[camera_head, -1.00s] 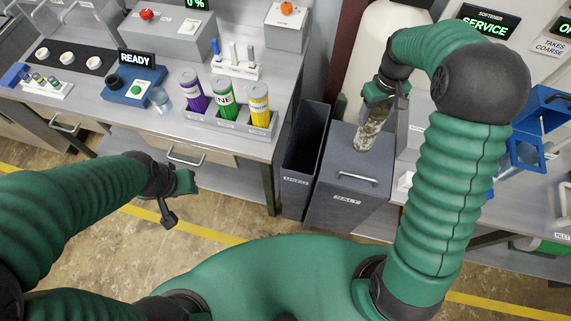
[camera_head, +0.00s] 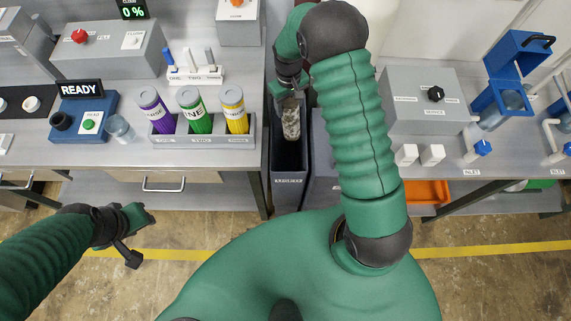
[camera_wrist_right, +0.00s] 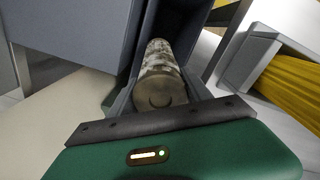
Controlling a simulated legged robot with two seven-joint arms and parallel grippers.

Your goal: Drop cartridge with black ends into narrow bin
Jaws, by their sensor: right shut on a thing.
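My right gripper (camera_head: 288,92) is shut on a mottled grey-and-white cartridge (camera_head: 291,122), which hangs roughly upright below it. The cartridge is in front of the opening of the narrow dark bin (camera_head: 289,193) in the head view; its exact height over the rim is hard to tell. In the right wrist view the cartridge (camera_wrist_right: 160,72) points away between the fingers, its near end dull brown, with the dark bin walls around it. My left gripper (camera_head: 130,236) is open and empty, low at the left, away from the bin.
The wider salt bin (camera_head: 322,185) stands right beside the narrow bin, partly behind my right arm. Left of it, a bench holds a rack (camera_head: 205,142) with purple, green and yellow cartridges. A right bench carries a grey control box (camera_head: 425,112) and blue open-lidded device (camera_head: 512,75).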

